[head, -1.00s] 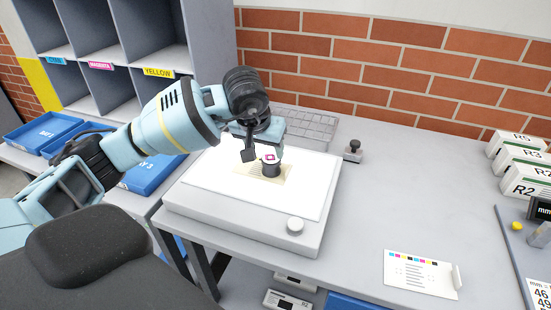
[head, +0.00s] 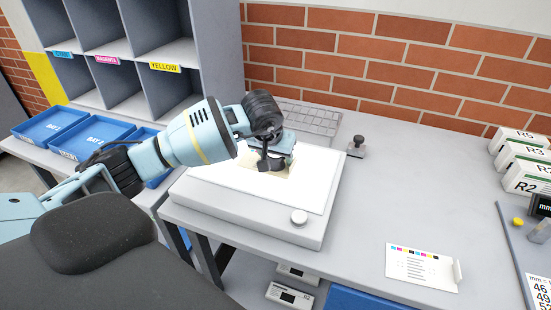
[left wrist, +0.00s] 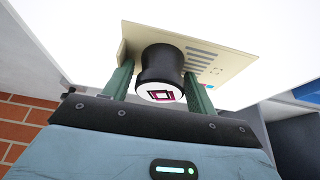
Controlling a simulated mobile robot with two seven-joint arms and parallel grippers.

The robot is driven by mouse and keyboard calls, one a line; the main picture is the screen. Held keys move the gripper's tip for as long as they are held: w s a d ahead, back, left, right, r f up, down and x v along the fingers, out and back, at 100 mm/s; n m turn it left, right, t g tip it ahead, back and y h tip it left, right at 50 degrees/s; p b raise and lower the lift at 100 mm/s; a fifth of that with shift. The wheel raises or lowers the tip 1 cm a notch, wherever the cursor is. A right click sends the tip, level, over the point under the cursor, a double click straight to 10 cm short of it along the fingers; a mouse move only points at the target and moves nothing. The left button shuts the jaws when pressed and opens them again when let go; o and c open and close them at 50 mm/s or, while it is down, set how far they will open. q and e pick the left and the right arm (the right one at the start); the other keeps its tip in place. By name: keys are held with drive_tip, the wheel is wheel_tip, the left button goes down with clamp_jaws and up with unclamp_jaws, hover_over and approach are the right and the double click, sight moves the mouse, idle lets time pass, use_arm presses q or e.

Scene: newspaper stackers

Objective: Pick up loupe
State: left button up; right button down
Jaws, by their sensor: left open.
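The loupe (left wrist: 161,66) is a dark, waisted cylinder with a white end showing a magenta and dark square mark. In the left wrist view it stands on a cream printed card (left wrist: 205,58). My left gripper (left wrist: 158,74) is open, with one green finger on each side of the loupe. I cannot tell whether either finger touches it. In the head view my left gripper (head: 274,163) is low over the card on the white light table (head: 235,188), and it hides the loupe. My right gripper is not in view.
A colour-bar sheet (head: 422,268) lies at the right front. The desk between is clear.

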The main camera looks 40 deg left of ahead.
use_arm(q)
drive_tip(key=c, duration=0.8)
drive_tip(key=shift+c, duration=0.2)
drive_tip(key=shift+r, duration=0.1)
